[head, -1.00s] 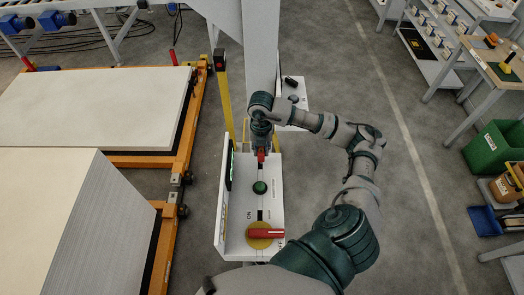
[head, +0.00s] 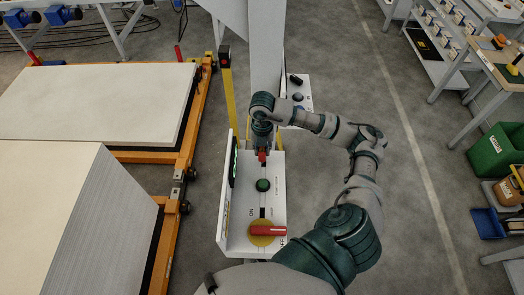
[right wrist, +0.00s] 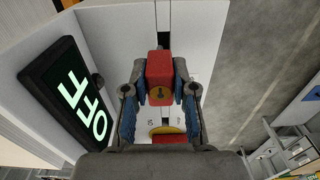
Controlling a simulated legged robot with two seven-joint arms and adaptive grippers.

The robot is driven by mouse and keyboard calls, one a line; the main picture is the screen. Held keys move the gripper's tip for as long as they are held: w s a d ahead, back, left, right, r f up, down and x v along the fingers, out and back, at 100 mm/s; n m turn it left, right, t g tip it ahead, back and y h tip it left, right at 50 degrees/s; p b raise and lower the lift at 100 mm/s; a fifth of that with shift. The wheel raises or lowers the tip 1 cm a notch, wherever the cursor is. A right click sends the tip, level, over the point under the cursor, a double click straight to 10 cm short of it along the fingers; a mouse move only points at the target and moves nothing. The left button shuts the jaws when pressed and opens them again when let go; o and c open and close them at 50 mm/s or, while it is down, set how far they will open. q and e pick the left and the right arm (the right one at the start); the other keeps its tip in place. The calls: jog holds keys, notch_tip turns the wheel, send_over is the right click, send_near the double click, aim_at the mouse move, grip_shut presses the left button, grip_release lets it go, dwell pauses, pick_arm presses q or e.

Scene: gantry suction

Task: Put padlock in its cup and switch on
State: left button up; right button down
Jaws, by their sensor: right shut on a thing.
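My right gripper (head: 262,157) is over the far end of a white control panel (head: 275,207). The padlock also shows as a small red patch in the head view (head: 262,155). The rotary switch (head: 268,230) at the panel's near end has a red handle lying crosswise on a yellow disc. An "ON" mark is printed beside it. I cannot make out the cup. My left gripper is not in view.
A display (right wrist: 75,92) left of the gripper reads "OFF" in lit letters. A green round button (head: 263,185) sits mid-panel. A grey post (head: 266,50) stands behind. White board stacks (head: 50,215) on orange frames are left. Floor on the right is clear up to a green bin (head: 496,150).

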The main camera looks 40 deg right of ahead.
jog(key=shift+f, duration=0.4)
jog(key=shift+d+f+b, duration=0.25)
jog(key=shift+f+b, duration=0.2)
jog(key=shift+b, duration=0.15)
jog(key=shift+f, duration=0.1)
jog(key=shift+a+f+b, duration=0.2)
jog(key=shift+f+b, duration=0.15)
jog(key=shift+b, duration=0.1)
jog(key=shift+f, duration=0.25)
jog(key=shift+d+f+b, duration=0.1)
jog(key=shift+f+b, duration=0.2)
jog(key=shift+b, duration=0.1)
jog(key=shift+f, duration=0.3)
jog(key=c, duration=0.8)
grip_release()
jog(key=shift+c, duration=0.2)
